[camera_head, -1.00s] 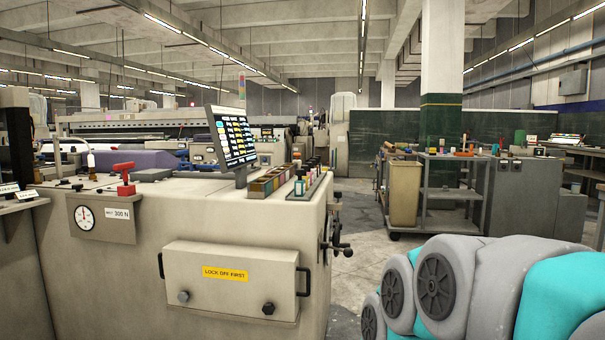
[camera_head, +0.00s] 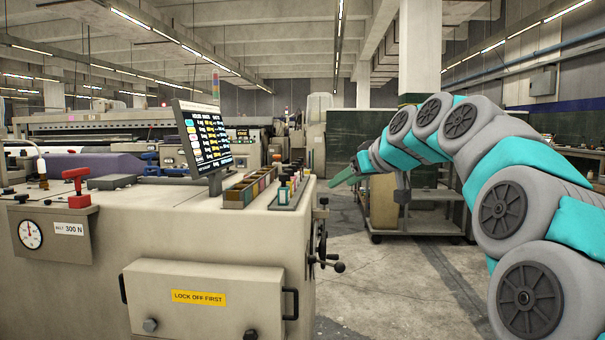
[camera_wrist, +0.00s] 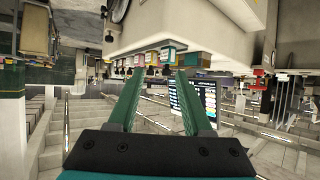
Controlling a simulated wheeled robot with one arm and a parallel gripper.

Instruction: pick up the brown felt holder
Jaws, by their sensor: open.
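A brown, box-like holder with coloured compartments (camera_head: 248,188) sits on the grey machine top, just right of the monitor. It is the only brown holder I can make out there; I cannot tell whether it is felt. My gripper (camera_head: 344,178) reaches in from the right, past the machine's right edge, and is apart from the holder. In the wrist view my gripper (camera_wrist: 158,102) has two green fingers spread apart with nothing between them. The wrist picture is upside down, and the brown holder is not clear in it.
A tray of small bottles (camera_head: 288,192) stands right of the holder, nearest my gripper. The monitor (camera_head: 205,140) rises at its left. A red-handled part (camera_head: 76,185) is farther left. A cart (camera_head: 425,215) stands behind my arm.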

